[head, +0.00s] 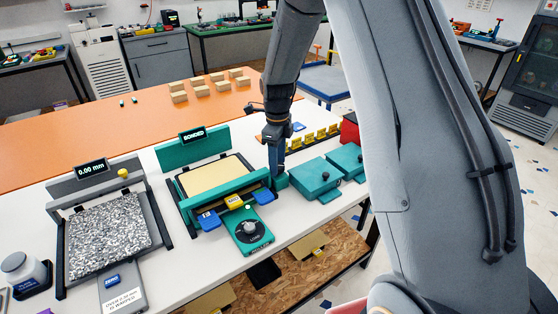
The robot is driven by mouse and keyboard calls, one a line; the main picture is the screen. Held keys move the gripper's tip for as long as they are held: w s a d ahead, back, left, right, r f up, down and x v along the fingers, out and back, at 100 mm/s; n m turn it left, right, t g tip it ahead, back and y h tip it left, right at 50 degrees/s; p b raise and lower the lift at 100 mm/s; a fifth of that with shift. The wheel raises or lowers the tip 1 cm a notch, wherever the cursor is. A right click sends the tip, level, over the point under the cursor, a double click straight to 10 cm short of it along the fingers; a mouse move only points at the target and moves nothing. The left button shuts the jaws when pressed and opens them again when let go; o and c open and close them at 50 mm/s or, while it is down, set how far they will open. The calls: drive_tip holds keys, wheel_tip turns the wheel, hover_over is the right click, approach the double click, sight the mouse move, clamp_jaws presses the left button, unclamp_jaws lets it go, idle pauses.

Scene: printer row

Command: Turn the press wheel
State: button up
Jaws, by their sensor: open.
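A teal press-like machine holds a tan plate (205,177) in a dark frame, with a lit sign (191,135) behind it. A teal bar (228,191) runs across its front, with blue and yellow tabs before it. A teal control box with a round grey knob (250,229) on a dark dial stands at its front; I cannot tell whether this knob is the press wheel. My gripper (275,170) points down at the right end of the bar, apart from the knob. It is open and seems empty. My gripper hides part of that end, and contact there is unclear.
Teal boxes (316,177) stand close right of my gripper, with yellow pieces (308,138) behind. A grey machine with a speckled plate (108,235) is at left. Tan blocks (199,90) lie on the orange table (140,122). My arm covers much of the right side.

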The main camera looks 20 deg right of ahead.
drive_tip(key=shift+s+a, duration=0.1)
drive_tip(key=shift+a, duration=0.15)
drive_tip(key=shift+d+r+p, duration=0.15)
drive_tip(key=shift+r+p, duration=1.05)
drive_tip(key=shift+r, duration=0.8)
drive_tip(key=shift+d+r+p, duration=0.1)
drive_tip(key=shift+r+p, duration=1.1)
drive_tip(key=shift+r, duration=0.8)
